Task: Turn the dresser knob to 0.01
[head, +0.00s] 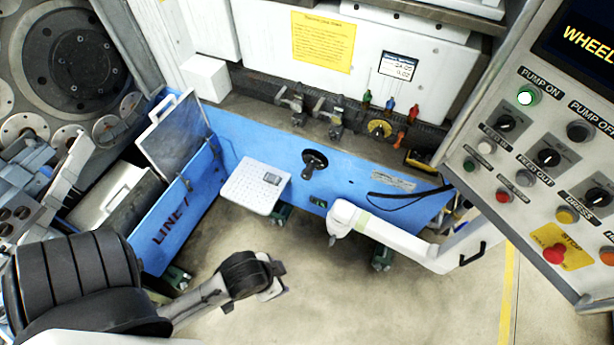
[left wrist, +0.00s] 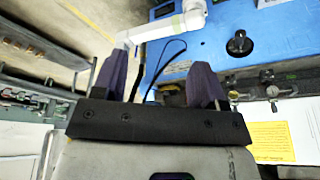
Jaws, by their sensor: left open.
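No label that I can read marks the dresser knob. A black round knob with a handle (head: 314,160) is on the blue machine base; it also shows in the left wrist view (left wrist: 239,43). A yellow dial (head: 380,128) sits further back, below a small display (head: 398,66) whose lower line looks like 0.02. Black selector knobs, one of them (head: 598,197) near a DRESS label, are on the control panel. My left gripper (head: 275,286) is open and empty, in front of the blue base and apart from every knob. Its fingers stand apart in the left wrist view (left wrist: 160,78). My right gripper is not in view.
The control panel (head: 490,172) fills the right side. A white jointed arm (head: 390,235) reaches from there toward the blue base (head: 350,185). A white perforated tray (head: 255,188) juts out left of the black knob. Open floor (head: 300,315) lies around my left gripper.

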